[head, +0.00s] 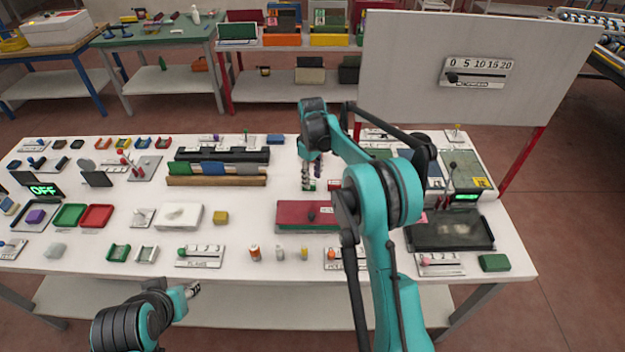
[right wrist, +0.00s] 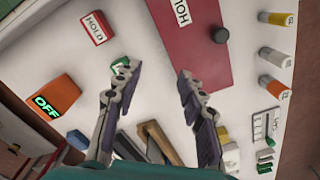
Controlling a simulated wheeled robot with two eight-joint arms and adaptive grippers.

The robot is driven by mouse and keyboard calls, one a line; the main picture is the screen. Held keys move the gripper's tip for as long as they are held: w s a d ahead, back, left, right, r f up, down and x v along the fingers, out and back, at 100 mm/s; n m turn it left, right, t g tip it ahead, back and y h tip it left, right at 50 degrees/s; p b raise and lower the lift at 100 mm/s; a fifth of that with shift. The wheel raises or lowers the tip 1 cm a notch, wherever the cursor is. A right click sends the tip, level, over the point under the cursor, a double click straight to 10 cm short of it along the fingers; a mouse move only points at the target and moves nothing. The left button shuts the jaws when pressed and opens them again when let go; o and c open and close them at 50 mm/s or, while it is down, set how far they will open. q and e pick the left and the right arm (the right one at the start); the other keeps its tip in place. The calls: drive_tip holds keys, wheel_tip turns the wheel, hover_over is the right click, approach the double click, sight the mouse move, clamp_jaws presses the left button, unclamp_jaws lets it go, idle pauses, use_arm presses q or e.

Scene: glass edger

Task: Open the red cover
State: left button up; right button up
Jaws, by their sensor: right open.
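The red cover (head: 295,212) lies flat over a green base on the table, in front of my right gripper (head: 311,172) in the head view. A dark round knob (head: 311,215) stands on it. My right arm hides the cover's right part. In the right wrist view the red cover (right wrist: 188,45) shows a white HOLD label and the knob (right wrist: 220,35). My left gripper (head: 193,289) is low at the table's front edge, small and unclear.
A small red HOLD block (right wrist: 96,28) and a green piece (right wrist: 120,65) are near the right fingers. A rack of books (head: 218,174) stands behind left. Several small bottles (head: 255,252) stand in front. A dark tray (head: 450,232) lies right.

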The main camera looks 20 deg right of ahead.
wheel_tip(320, 180, up, 11)
drive_tip(key=shift+s+f, duration=0.15)
drive_tip(key=shift+s, duration=0.2)
drive_tip(key=shift+a, duration=0.1)
